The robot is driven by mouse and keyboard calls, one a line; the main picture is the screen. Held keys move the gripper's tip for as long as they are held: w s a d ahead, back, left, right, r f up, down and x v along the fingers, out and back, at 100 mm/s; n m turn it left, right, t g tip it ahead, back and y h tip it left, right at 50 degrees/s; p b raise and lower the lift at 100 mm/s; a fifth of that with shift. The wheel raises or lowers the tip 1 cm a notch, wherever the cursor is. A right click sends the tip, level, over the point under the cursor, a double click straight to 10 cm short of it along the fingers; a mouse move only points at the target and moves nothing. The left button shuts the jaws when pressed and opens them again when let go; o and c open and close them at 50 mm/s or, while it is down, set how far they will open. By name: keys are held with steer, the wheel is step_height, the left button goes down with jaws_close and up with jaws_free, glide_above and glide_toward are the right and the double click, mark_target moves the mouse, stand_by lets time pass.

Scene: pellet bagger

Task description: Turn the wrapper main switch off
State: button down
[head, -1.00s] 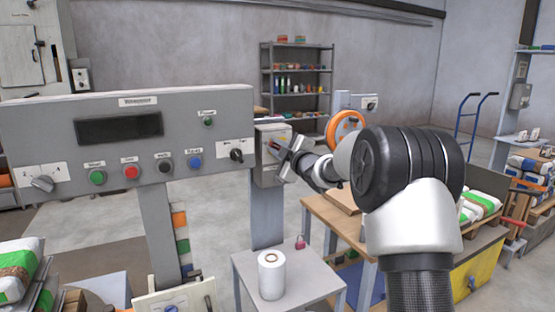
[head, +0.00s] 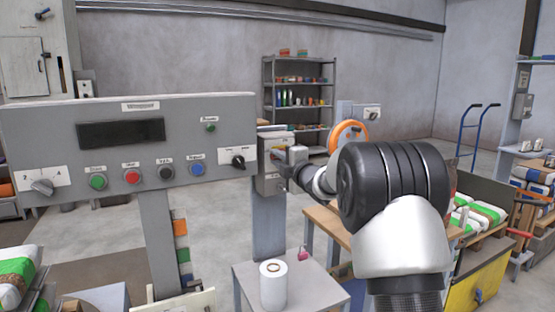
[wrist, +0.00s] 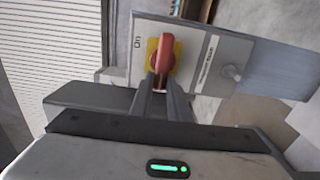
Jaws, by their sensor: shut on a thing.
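The wrapper main switch is a red handle (wrist: 164,54) on a yellow plate (wrist: 152,50), set on a grey box with an "On" label beside it in the wrist view. My gripper (wrist: 163,84) is shut on the red handle's near end. The handle stands upright in the wrist view, off to the side of the "On" label. In the head view the grey switch box (head: 268,183) sits at the right end of the wrapper panel. My gripper (head: 287,158) is at its front and hides most of the handle.
The wrapper panel (head: 75,150) with buttons and knobs is left of the box. Below, a small grey table (head: 245,272) holds a white roll (head: 272,285) and a pink padlock (head: 304,254). A wooden bench (head: 325,222) stands to the right.

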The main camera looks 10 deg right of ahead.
steer(key=shift+d+f, duration=0.1)
steer(key=shift+d, duration=0.3)
steer(key=c, duration=1.7)
jaws_free()
steer(key=shift+w, duration=0.1)
steer(key=shift+a, duration=0.15)
steer(key=p+v, duration=0.1)
steer(key=v, duration=1.6)
steer(key=shift+s, duration=0.25)
